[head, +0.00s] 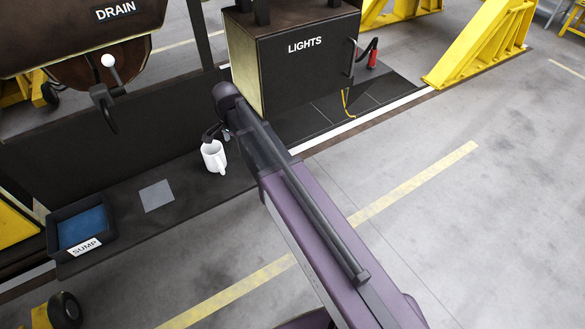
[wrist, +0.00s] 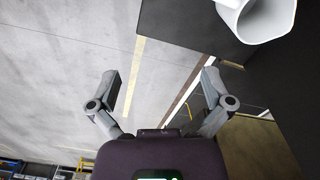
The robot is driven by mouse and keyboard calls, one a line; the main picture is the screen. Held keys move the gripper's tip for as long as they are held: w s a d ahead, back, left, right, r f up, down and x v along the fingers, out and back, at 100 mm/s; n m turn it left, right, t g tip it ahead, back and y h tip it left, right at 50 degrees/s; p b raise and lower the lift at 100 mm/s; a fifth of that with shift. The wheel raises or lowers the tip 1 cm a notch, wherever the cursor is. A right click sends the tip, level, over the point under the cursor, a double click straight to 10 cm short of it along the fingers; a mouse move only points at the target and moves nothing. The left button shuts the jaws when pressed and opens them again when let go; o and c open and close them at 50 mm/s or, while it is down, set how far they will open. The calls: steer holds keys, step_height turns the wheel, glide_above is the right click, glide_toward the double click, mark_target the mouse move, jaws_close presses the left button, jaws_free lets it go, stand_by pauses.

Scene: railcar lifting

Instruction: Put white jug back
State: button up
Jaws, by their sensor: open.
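The white jug (head: 214,157) appears upright on the dark shelf (head: 190,218), its handle toward the right and its open top facing up. It also shows in the wrist view (wrist: 258,22) at the top right, cut off by the frame edge. My gripper (wrist: 160,82) is open and nothing is between its fingers. The jug lies beyond the right finger in that view, apart from it. In the head view my gripper (head: 216,133) is just above and behind the jug's rim, partly hidden by my arm. A flat grey square (head: 157,195) lies bare on the shelf, left of the jug.
A blue-lined tray labelled SUMP (head: 83,228) sits at the shelf's left end. A box labelled LIGHTS (head: 305,65) stands behind my arm. A DRAIN tank (head: 85,30) with a white-knobbed lever (head: 108,62) hangs at upper left.

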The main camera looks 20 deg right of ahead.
steer(key=s+d+n, duration=1)
steer(key=s+d, duration=0.4)
steer(key=s, duration=0.1)
steer(key=shift+s+d+n, duration=0.15)
steer(key=shift+d+n, duration=0.2)
steer(key=shift+n, duration=0.05)
steer(key=shift+f, duration=0.1)
step_height(320, 180, down, 15)
steer(key=b, duration=1.5)
